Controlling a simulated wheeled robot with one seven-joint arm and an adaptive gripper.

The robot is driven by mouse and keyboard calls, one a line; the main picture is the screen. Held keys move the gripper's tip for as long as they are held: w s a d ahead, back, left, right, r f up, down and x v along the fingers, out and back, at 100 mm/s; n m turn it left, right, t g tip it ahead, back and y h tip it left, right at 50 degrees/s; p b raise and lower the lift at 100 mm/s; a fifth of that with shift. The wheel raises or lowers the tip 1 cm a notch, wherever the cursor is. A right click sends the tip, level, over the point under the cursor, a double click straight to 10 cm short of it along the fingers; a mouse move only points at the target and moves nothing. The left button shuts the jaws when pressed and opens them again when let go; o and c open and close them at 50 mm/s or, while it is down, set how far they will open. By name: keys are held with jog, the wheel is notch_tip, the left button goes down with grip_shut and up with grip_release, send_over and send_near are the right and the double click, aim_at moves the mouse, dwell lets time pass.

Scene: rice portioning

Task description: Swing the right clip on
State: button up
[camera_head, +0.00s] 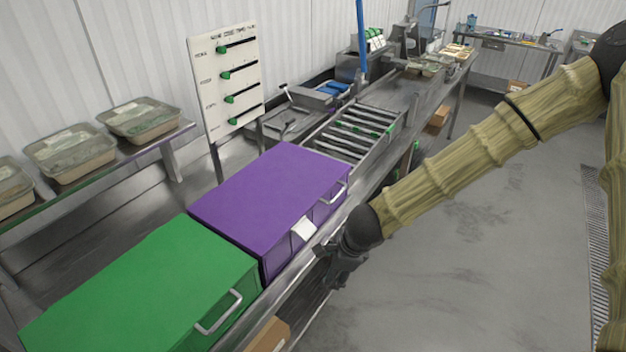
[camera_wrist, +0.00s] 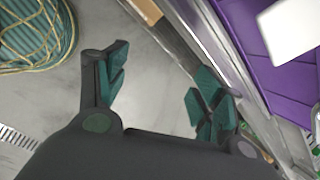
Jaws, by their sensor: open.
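A purple lidded box (camera_head: 265,195) stands on the metal bench, with a silver handle (camera_head: 335,192) on its near side. A white card-like piece (camera_head: 304,228) sits at its near edge; it also shows in the wrist view (camera_wrist: 290,28) at the top right. My gripper (camera_head: 336,268) is just off the bench's front edge, close to the purple box's near side and below the white piece. In the wrist view my gripper (camera_wrist: 158,80) has its green-padded fingers wide apart, with only floor between them. I cannot make out a right clip clearly.
A green lidded box (camera_head: 145,290) with a silver handle stands left of the purple box. A roller conveyor (camera_head: 352,135) lies beyond it. A board with green-marked sliders (camera_head: 228,80) stands behind. Trays (camera_head: 72,150) line the back shelf. The floor (camera_head: 470,250) on the right is clear.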

jog(key=w+a+r+m+y+p, duration=0.1)
jog(key=w+a+r+m, duration=0.15)
jog(key=r, duration=0.45)
jog(key=w+a+r+m+t+y, duration=0.1)
jog(key=w+r+m, duration=0.15)
jog(key=r, duration=0.45)
jog(key=w+a+r+m+y+p, duration=0.1)
jog(key=w+r, duration=0.2)
jog(key=r, duration=0.3)
jog(key=shift+b+x, duration=3.2)
jog(key=shift+x, duration=1.7)
jog(key=shift+a, duration=0.15)
jog(key=shift+r, duration=0.1)
jog(key=c, duration=1.3)
